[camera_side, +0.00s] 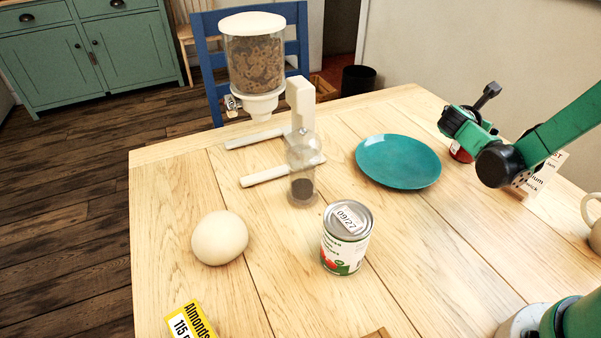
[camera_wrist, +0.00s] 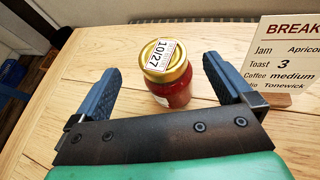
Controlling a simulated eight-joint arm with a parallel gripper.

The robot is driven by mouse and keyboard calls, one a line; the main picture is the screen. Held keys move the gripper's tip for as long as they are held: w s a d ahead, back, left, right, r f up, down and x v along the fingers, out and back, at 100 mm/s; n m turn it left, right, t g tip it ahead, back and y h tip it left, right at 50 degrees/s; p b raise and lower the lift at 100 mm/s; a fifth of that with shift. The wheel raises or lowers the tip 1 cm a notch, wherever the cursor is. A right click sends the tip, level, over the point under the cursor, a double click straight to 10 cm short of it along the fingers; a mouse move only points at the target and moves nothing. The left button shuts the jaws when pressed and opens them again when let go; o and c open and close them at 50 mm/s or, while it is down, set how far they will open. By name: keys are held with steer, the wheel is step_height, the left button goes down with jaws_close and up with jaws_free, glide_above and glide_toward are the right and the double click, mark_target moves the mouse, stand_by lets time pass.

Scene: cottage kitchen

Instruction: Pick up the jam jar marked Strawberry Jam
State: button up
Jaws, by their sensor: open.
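A jar of red jam (camera_wrist: 174,93) with a gold lid stands upright on the table in the wrist view. A label on the lid reads 10/27; no jam name is readable on it. My gripper (camera_wrist: 162,75) is open, with one finger on each side of the jar and gaps between. In the side view the jar (camera_side: 460,152) shows only as a red bit under my gripper (camera_side: 449,122), at the table's right.
A white sign (camera_wrist: 286,58) headed BREAK stands right of the jar, close to the right finger. A teal plate (camera_side: 398,162) lies left of the jar.

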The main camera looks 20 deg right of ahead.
steer(key=shift+d+f+n, duration=0.3)
steer(key=shift+d, duration=0.3)
steer(key=x, duration=0.5)
steer(key=shift+a, duration=0.1)
steer(key=c, duration=1.4)
steer(key=shift+r, duration=0.1)
jaws_close()
steer(key=shift+r, duration=0.15)
